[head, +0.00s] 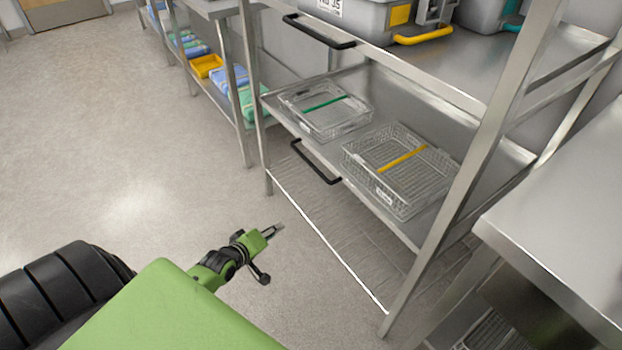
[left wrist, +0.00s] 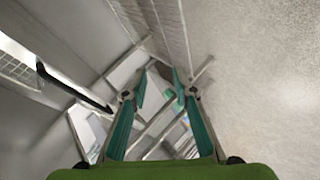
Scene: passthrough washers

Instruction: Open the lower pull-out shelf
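The lower pull-out shelf (head: 337,152) is a metal tray in the steel rack, its front edge about level with the front posts. Its black bar handle (head: 316,165) is on the front edge. A black bar, apparently this handle (left wrist: 72,88), shows at the left of the left wrist view. My left gripper (head: 273,230) is in front of the rack, lower and nearer than the handle, and apart from it. In the left wrist view its two green fingers (left wrist: 159,84) are spread with nothing held between them. My right gripper is not in view.
Two wire baskets, one with a green bar (head: 322,103) and one with a yellow bar (head: 403,160), sit on the shelf. An upper shelf with its own black handle (head: 318,32) carries grey bins. A steel table (head: 560,220) stands at right. Floor at left is clear.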

